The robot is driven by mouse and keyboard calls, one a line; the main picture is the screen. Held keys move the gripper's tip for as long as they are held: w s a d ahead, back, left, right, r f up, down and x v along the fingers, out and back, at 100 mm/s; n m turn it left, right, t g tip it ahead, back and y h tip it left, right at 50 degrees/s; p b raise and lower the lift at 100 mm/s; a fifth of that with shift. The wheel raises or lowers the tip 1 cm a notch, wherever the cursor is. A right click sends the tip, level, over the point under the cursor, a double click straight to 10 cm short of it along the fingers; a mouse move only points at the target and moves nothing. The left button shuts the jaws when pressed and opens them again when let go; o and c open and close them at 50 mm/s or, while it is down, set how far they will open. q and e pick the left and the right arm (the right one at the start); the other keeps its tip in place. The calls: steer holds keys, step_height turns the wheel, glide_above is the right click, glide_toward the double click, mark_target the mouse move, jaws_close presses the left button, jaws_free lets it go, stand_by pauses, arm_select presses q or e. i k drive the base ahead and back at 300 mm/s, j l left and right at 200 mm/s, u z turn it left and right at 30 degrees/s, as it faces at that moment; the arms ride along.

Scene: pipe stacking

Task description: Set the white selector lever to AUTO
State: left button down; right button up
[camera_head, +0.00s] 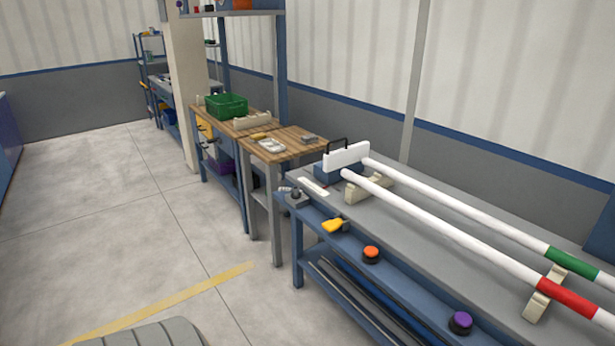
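A small grey device (297,198) sits at the near left corner of the long grey bench, with a small pale lever-like piece (284,189) on its left side. This may be the white selector lever, but it is too small to tell its setting, and no AUTO marking can be read. A white label plate (314,186) lies on the bench top beside it. Neither of my grippers is in view.
The grey bench (420,256) carries two white pipes, one with a red band (566,297), one green (572,262), on beige supports. Yellow (334,225), orange (371,254) and purple (460,321) controls line its front. A wooden workbench (290,148) stands behind. Floor at left is clear.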

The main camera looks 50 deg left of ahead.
mark_target(295, 190)
steer(key=u, duration=1.75)
steer(key=i+j+z, duration=0.15)
steer(key=z, duration=0.2)
steer(key=i+j+z, duration=0.25)
steer(key=z, duration=0.15)
